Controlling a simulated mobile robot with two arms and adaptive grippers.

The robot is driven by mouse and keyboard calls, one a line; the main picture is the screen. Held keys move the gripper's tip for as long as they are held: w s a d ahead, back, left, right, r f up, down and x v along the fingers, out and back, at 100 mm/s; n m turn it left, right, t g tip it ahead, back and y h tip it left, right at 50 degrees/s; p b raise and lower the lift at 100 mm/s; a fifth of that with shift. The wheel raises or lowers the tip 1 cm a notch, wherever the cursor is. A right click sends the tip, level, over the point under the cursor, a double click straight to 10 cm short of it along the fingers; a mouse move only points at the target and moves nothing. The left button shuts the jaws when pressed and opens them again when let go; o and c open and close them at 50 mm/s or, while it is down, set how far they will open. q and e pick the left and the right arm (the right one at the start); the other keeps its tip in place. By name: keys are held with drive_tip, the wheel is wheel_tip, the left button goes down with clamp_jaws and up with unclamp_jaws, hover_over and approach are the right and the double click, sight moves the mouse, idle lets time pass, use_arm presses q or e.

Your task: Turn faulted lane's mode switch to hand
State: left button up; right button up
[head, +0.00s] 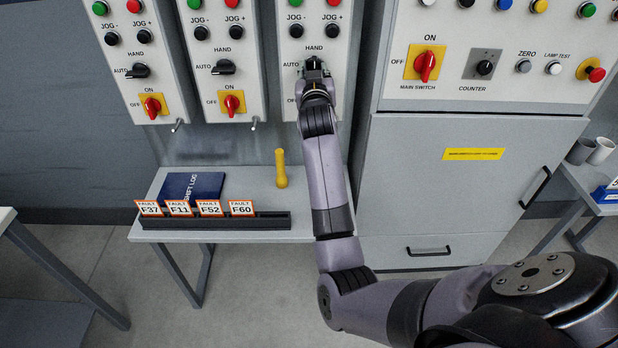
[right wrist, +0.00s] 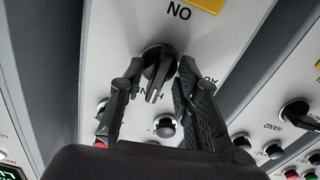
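Three grey lane panels hang side by side in the head view. The left panel's mode switch (head: 139,71) and the middle panel's mode switch (head: 223,68) are black knobs lying sideways toward AUTO. My right gripper (head: 313,66) is at the right panel and hides most of its mode switch. In the right wrist view that black mode switch (right wrist: 158,62) sits between the two fingers of my right gripper (right wrist: 160,75). The fingers are apart, with slight gaps beside the knob. Its lever appears to point toward HAND. No fault sign shows on the visible panel parts. My left gripper is out of view.
A small table below holds a blue shift log (head: 192,187), a yellow-handled object (head: 281,170) and a black rack (head: 215,222) with several fault tags. Red ON/OFF switches (head: 232,103) sit just below the mode switches. A grey cabinet (head: 450,180) stands at right.

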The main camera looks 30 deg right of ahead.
drive_tip(key=n+p, duration=0.1)
drive_tip(key=n, duration=0.1)
drive_tip(key=n+p, duration=0.2)
drive_tip(key=n, duration=0.1)
drive_tip(key=n+p, duration=0.2)
drive_tip(key=n, duration=0.1)
drive_tip(key=shift+d+r, duration=0.15)
drive_tip(key=shift+r, duration=0.25)
drive_tip(key=n+p, duration=0.7)
drive_tip(key=n, duration=0.1)
drive_tip(key=shift+p, duration=0.3)
drive_tip(key=f+b+v, duration=0.1)
drive_tip(key=b+v, duration=0.4)
drive_tip(key=v, duration=1.2)
drive_tip(key=a+f+g+y+b, duration=0.1)
drive_tip(key=f+g+y, duration=0.1)
drive_tip(key=f, duration=1.1)
drive_tip(key=a+f+g+y+b, duration=0.1)
drive_tip(key=a+f+y, duration=0.1)
drive_tip(key=f, duration=1.2)
drive_tip(key=shift+s+n+g, duration=0.3)
drive_tip(key=shift+s+g, duration=0.1)
drive_tip(key=shift+s, duration=0.05)
